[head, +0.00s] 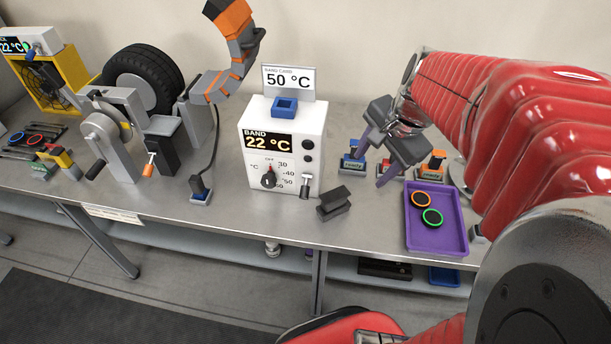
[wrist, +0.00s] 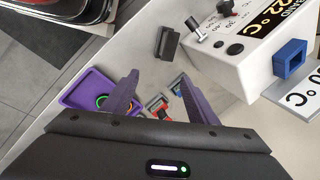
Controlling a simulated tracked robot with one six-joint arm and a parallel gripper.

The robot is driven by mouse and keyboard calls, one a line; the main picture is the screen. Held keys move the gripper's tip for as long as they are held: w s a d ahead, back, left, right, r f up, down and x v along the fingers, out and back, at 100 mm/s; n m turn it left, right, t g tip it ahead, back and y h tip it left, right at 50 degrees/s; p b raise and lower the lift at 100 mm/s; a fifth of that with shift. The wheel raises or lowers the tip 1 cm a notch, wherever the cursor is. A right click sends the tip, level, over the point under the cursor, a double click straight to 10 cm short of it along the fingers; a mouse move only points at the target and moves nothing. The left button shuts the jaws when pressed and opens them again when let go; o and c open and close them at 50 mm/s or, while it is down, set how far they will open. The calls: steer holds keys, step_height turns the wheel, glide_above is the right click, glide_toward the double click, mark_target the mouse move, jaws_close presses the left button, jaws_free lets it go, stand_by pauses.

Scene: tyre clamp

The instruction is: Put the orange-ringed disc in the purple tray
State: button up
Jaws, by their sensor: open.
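The purple tray (head: 455,241) lies near the table's front right and also shows in the wrist view (wrist: 72,95), partly covered by a finger. The orange-ringed disc (head: 421,199) lies inside the tray, in its left part. A green-ringed disc (head: 432,217) lies in the tray just in front of it, close or touching. In the wrist view the discs are mostly hidden behind a finger. My gripper (head: 376,157) is open, with nothing seen between its purple fingers (wrist: 157,97). It is above the table, to the left of the tray and apart from both discs.
A white heater box (head: 282,150) with a blue socket on top stands mid-table. A dark block (head: 333,203) sits before it. Blue, red and orange-topped stands (head: 353,163) are behind my gripper. A tyre clamp (head: 112,130) and ringed discs (head: 36,139) are at the left.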

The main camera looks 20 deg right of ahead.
steer(key=s+a+r+n+t, duration=0.1)
steer(key=s+a+n, duration=0.3)
steer(key=a+n, duration=0.3)
steer(key=s+a+r+n+t, duration=0.1)
steer(key=s+a+r+n, duration=0.1)
steer(key=a+n, duration=0.6)
steer(key=shift+s+a+n+h, duration=0.3)
steer(key=shift+s+a, duration=0.2)
steer(key=shift+s, duration=0.4)
steer(key=shift+r, duration=0.1)
